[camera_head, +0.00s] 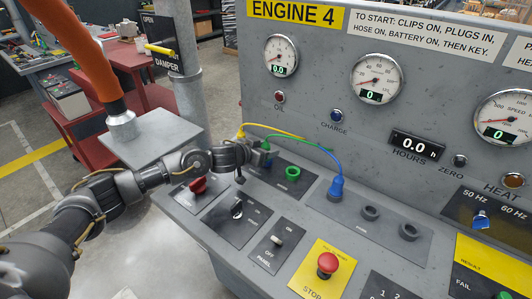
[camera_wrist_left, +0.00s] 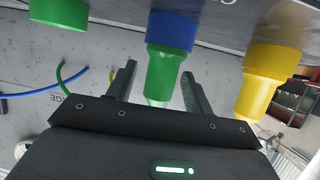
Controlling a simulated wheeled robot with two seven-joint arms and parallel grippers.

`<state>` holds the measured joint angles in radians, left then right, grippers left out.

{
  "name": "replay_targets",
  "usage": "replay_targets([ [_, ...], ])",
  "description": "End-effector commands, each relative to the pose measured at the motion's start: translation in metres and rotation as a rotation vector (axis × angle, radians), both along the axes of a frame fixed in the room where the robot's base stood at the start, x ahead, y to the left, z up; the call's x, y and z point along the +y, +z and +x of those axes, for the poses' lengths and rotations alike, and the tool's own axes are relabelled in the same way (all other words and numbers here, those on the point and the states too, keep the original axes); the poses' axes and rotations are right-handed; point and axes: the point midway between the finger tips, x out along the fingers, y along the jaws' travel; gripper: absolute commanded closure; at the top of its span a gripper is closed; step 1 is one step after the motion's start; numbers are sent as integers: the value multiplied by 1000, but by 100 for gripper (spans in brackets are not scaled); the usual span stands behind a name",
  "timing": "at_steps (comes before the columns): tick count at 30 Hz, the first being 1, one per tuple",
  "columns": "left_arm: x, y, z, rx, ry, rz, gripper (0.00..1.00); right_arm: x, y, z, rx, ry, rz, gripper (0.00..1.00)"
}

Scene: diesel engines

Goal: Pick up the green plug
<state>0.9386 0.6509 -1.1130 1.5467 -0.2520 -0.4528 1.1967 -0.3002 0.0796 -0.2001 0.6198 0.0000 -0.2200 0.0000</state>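The green plug (camera_wrist_left: 163,75) stands in a blue-ringed socket (camera_wrist_left: 173,30) in the left wrist view. Its top also shows in the head view (camera_head: 266,146), mostly hidden by my gripper. My left gripper (camera_head: 260,157) is at the plug on the console's sloping panel. In the wrist view its two fingers are apart, one on each side of the plug, with a gap visible on the left side. Whether the right finger touches it I cannot tell. My right gripper is not in view.
A yellow plug (camera_wrist_left: 258,80) is close beside the green one. An empty green-ringed socket (camera_head: 292,173) lies to the right, then a blue plug (camera_head: 336,188) in a dark socket. Cables arch over the panel. A red stop button (camera_head: 327,263) stands in front.

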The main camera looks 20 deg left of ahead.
Motion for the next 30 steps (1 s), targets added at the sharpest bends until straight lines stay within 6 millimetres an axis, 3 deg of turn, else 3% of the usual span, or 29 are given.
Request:
replay_targets([
  [2, 0, 0, 0, 0, 0, 0, 59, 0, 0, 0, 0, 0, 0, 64],
  [10, 0, 0, 0, 0, 0, 0, 95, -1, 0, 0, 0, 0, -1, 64],
  [22, 0, 8, 0, -2, 0, -2, 96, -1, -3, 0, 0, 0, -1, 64],
  [27, 0, 31, 0, -5, 0, -3, 96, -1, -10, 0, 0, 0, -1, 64],
  [30, -4, 50, -15, -4, -3, -2, 96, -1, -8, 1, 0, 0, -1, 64],
])
